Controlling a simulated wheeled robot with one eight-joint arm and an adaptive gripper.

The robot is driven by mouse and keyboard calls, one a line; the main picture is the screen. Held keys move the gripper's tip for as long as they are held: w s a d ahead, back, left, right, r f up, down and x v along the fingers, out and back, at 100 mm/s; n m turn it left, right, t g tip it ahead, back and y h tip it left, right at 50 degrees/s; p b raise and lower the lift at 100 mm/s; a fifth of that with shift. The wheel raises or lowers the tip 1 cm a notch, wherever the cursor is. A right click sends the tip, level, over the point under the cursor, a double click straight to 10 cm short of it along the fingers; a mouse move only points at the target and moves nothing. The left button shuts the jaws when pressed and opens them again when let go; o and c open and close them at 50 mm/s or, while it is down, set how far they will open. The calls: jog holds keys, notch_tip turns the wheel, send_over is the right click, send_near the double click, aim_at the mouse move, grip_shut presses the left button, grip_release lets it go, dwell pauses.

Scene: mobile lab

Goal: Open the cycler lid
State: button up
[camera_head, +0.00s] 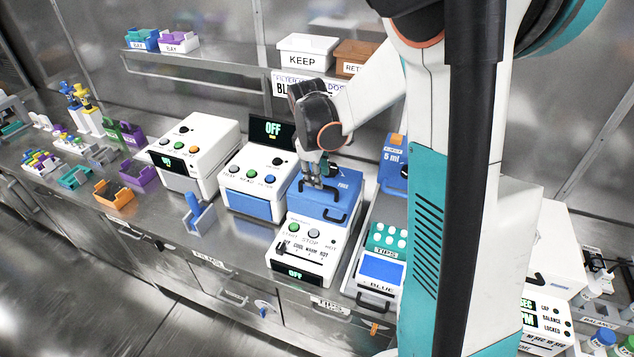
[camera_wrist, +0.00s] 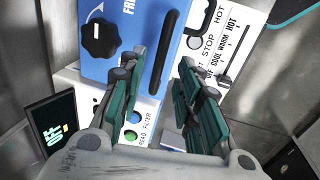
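The cycler (camera_head: 302,240) is a white machine with START and STOP buttons, a COOL/WARM/HOT slider and a display reading OFF. Its blue lid (camera_head: 335,190) lies down on top. The lid has a black handle (camera_head: 337,215) at its front right. In the wrist view the blue lid (camera_wrist: 128,75) shows a round black knob (camera_wrist: 100,40) and a long black bar (camera_wrist: 163,55). My gripper (camera_head: 314,182) is over the lid, partly hiding it. In the wrist view my gripper (camera_wrist: 160,75) has its two fingers apart with nothing between them; whether they touch the lid is unclear.
A white machine with a blue front (camera_head: 250,205) and a raised OFF screen (camera_head: 272,131) stands close on the left. A tips rack (camera_head: 387,240) is close on the right. A shelf above holds a KEEP bin (camera_head: 306,52). The counter's front edge is near.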

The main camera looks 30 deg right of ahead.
jog(key=shift+w+d+f, duration=0.1)
jog(key=shift+d+f, duration=0.05)
jog(key=shift+f, duration=0.7)
jog(key=shift+w+d+f, duration=0.1)
jog(key=shift+f, duration=0.7)
grip_shut()
jog(key=shift+r, duration=0.1)
